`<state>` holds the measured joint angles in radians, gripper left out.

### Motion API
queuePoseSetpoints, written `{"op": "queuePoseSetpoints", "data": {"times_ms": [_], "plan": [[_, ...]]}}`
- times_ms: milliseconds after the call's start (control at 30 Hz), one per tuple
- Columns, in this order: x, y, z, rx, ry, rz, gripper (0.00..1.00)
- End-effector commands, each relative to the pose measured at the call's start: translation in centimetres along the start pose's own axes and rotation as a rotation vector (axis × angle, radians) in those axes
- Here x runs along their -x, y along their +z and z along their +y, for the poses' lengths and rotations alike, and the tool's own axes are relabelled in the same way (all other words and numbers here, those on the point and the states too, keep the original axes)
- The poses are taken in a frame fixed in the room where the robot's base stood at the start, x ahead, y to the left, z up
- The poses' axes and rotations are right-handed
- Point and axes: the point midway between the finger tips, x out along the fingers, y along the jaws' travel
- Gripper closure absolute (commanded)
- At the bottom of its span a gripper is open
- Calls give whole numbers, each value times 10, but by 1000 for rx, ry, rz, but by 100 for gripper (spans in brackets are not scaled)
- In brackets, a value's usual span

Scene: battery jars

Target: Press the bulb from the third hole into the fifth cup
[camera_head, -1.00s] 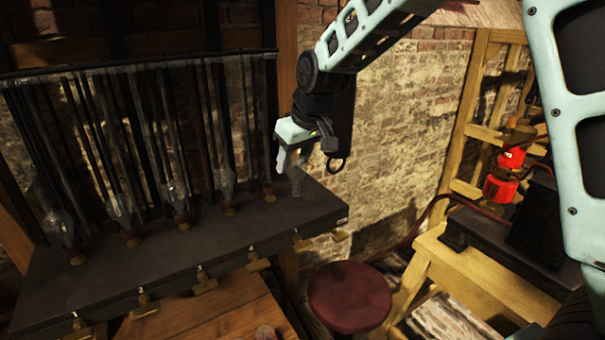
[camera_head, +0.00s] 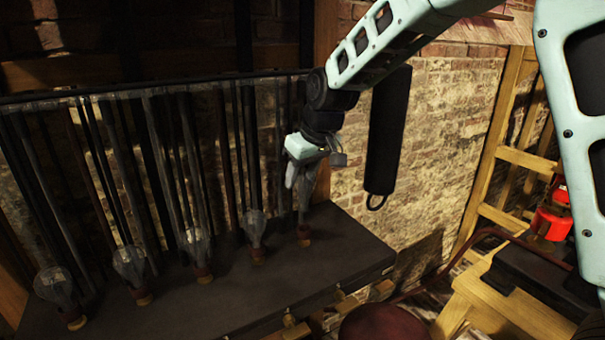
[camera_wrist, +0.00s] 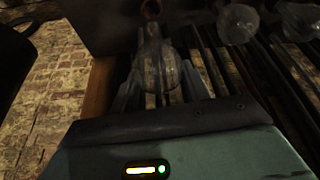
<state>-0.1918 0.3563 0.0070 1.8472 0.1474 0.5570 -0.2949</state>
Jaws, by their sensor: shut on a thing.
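My gripper (camera_head: 303,180) points down over the fifth cup (camera_head: 304,236), the rightmost on the dark shelf. It is shut on a clear glass bulb; in the wrist view the bulb (camera_wrist: 157,70) sits between the two fingers, its narrow neck pointing toward the reddish-brown cup (camera_wrist: 150,8). In the head view the fingers mostly hide the bulb. The neck looks roughly in line with the cup, above it; I cannot tell whether they touch. The other cups hold upright bulbs, the nearest being the fourth bulb (camera_head: 255,226).
The dark shelf (camera_head: 330,255) runs along the brick wall, with dark rods behind the cups. More bulbs (camera_wrist: 237,22) show beside the held one. A red stool (camera_head: 385,325) and a wooden bench (camera_head: 480,300) stand at the right.

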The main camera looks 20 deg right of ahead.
Motion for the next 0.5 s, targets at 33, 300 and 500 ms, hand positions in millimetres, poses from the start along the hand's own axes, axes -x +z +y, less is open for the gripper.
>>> {"op": "queuePoseSetpoints", "data": {"times_ms": [33, 300, 500], "plan": [[-1, 1, 0, 0, 0, 0, 80], [-18, 8, 0, 0, 0, -1, 80], [-35, 14, 0, 0, 0, 0, 80]]}}
